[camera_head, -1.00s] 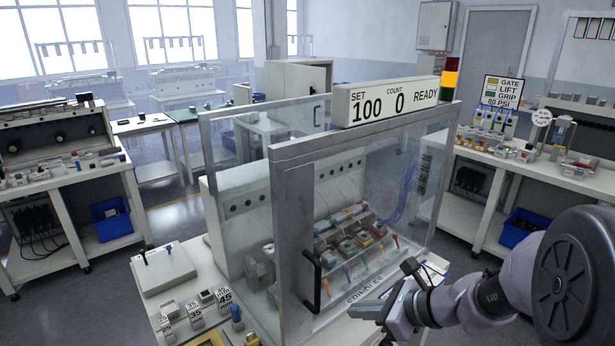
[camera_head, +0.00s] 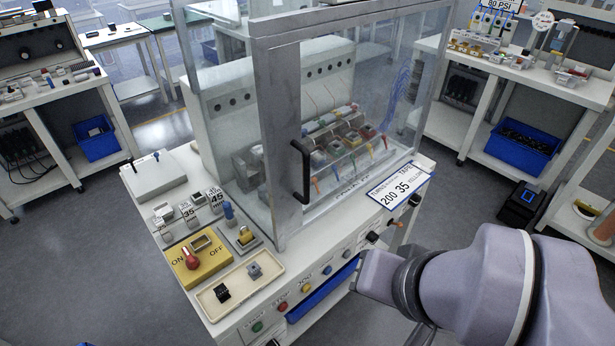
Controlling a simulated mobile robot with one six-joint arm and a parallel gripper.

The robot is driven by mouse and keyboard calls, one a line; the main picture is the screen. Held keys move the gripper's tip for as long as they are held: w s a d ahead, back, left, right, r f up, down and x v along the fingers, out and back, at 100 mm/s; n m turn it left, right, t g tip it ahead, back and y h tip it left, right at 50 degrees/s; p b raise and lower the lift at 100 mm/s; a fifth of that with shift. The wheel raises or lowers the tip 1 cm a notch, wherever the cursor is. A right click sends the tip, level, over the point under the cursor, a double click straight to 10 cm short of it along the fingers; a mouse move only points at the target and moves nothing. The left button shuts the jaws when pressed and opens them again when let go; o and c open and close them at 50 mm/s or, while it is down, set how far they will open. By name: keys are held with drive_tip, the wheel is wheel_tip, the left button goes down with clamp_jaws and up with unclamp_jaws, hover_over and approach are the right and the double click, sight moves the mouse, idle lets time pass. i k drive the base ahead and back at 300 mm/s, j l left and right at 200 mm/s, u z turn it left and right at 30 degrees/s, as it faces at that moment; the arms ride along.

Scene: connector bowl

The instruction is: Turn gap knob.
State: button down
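The machine (camera_head: 215,95) stands on a white bench in the middle, with a clear guard, a grey door frame and a black handle (camera_head: 301,170). Its front panel (camera_head: 340,262) carries a row of coloured buttons and small dark knobs. One dark knob (camera_head: 372,237) is at the right part of the row and another (camera_head: 415,200) is near the right corner. The labels are too small to read, so I cannot tell which is the gap knob. My arm comes in from the lower right, in front of the panel's right part. My gripper's fingers do not show.
A sign (camera_head: 400,186) reading 200 and 35 lies on the bench's right front. A yellow ON/OFF box (camera_head: 199,257) with a red switch and a cream tray (camera_head: 238,285) with small parts are at the front left. A blue bin (camera_head: 522,148) sits under the right bench.

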sight(415, 199)
drive_tip(key=i+l+z, duration=0.45)
drive_tip(key=i+z, duration=0.25)
drive_tip(key=i, duration=0.25)
drive_tip(key=i+z, duration=0.35)
drive_tip(key=i, duration=0.15)
